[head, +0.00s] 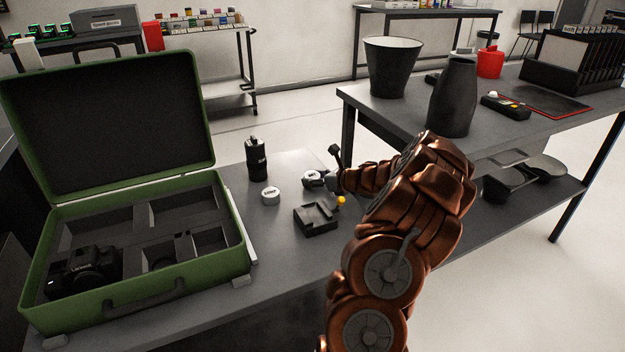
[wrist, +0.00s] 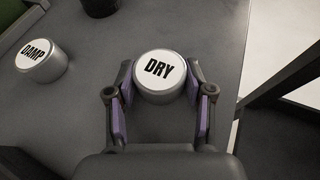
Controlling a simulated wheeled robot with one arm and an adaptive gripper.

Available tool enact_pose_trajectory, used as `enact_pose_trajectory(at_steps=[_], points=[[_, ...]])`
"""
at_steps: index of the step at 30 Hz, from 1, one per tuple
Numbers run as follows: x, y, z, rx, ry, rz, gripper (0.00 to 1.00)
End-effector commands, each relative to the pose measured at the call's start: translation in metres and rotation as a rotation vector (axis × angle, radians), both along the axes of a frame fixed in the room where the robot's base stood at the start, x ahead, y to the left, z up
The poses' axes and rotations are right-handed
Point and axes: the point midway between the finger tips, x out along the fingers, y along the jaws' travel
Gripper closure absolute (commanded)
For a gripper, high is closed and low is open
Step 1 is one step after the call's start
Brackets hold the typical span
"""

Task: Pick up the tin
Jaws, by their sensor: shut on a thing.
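The tin marked DRY (wrist: 160,68) is a short silver cylinder with a white lid. It sits between the purple-padded fingers of my gripper (wrist: 160,92), which is shut on its sides. In the head view, this tin (head: 312,176) shows at the tip of my gripper (head: 326,179), at or just above the grey table; I cannot tell if it touches. A second tin marked DAMP (wrist: 40,62) stands apart to the left, and it also shows in the head view (head: 270,195).
A dark bottle (head: 256,160) stands behind the tins. A black tray-like block (head: 315,219) lies in front of them. An open green case (head: 245,262) with a camera (head: 85,272) fills the left. Another table at right holds a black vase (head: 453,98) and bucket (head: 392,70).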

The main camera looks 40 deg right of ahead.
Motion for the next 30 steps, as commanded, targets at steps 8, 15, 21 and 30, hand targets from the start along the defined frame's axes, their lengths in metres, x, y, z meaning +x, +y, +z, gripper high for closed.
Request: enact_pose_trajectory(at_steps=[8, 15, 21, 30], points=[[0.0, 0.0, 0.001, -0.001, 0.0, 0.0, 0.82], [0.0, -0.001, 0.031, -0.005, -0.001, 0.0, 0.82], [-0.001, -0.001, 0.066, -0.004, 0.001, -0.002, 0.82], [0.0, 0.0, 0.098, -0.002, 0.0, 0.001, 0.82]])
